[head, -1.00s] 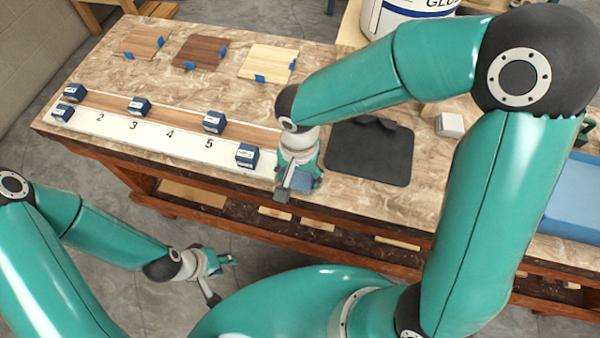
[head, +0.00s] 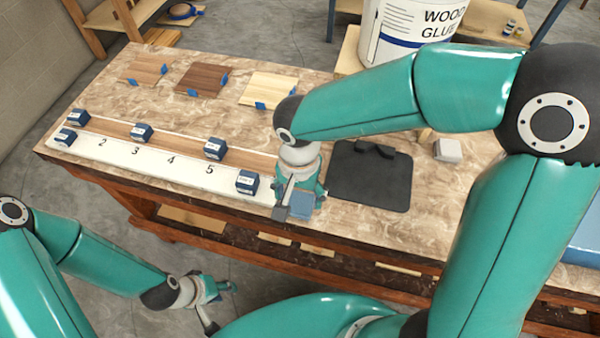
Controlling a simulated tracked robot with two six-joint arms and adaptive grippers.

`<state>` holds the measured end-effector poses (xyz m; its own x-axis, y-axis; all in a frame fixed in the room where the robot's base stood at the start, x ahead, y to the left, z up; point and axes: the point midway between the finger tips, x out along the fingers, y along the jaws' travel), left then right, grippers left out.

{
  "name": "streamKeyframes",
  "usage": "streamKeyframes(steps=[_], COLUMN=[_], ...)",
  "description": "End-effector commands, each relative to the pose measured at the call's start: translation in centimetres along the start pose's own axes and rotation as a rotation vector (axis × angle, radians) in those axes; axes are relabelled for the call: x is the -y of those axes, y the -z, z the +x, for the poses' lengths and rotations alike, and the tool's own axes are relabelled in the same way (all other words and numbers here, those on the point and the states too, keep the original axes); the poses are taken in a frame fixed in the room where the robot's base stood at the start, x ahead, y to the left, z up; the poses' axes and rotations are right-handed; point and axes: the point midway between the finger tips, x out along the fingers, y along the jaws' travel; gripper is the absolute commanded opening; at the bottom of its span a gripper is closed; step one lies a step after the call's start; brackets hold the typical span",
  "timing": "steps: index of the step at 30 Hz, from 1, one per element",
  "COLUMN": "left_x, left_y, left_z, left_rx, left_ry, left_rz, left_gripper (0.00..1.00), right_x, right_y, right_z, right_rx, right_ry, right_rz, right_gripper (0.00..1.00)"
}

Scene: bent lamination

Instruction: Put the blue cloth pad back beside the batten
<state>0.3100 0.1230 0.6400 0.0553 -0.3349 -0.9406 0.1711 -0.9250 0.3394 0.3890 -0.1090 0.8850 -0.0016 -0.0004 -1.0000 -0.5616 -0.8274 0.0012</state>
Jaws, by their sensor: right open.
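A small blue square (head: 302,204), which looks like the cloth pad, shows at the fingers of my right gripper (head: 293,211), at the front edge of the bench. The gripper is open, with a dark grey fingertip left of the blue square. I cannot tell whether the square touches the fingers or rests on the bench. A long brown wooden strip (head: 180,142), perhaps the batten, lies behind a white numbered board (head: 95,147), left of this gripper. My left gripper (head: 219,304) hangs open and empty in front of the bench, over the floor.
Several dark blue blocks (head: 247,182) sit along the strip and board. A black mat (head: 370,180) lies right of my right gripper. Wood samples with blue clips (head: 205,80) lie at the back. A glue bucket (head: 410,25) and a pale block (head: 447,150) stand further right.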

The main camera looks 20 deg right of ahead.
Motion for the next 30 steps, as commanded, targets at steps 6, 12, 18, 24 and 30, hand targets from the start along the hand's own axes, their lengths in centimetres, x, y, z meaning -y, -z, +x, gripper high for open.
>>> streamKeyframes(steps=[6, 12, 18, 24, 30], left_x=[-0.1, -0.1, -0.2, -0.1, -0.1], left_y=[0.0, 0.0, 0.0, 0.0, 0.0], left_z=[-0.3, -0.4, -0.4, -0.4, -0.4], left_rx=[0.000, 0.000, 0.000, 0.000, 0.000], left_ry=[0.000, 0.000, 0.000, 0.000, 0.000], left_rz=[0.000, 0.000, 0.000, 0.000, 0.000], left_gripper=[0.40, 0.40, 0.40, 0.40, 0.40], right_x=[0.1, 0.1, 0.1, 0.1, 0.1], right_y=[0.1, 0.0, 0.0, 0.0, 0.0], right_z=[-4.8, -7.5, -8.3, -8.3, -8.3], right_rx=[-0.003, -0.001, 0.000, 0.000, 0.000], right_ry=[0.006, 0.003, 0.001, 0.000, 0.000], right_rz=[0.000, -0.001, -0.002, -0.002, -0.002], right_gripper=[0.74, 0.74, 0.74, 0.74, 0.74])
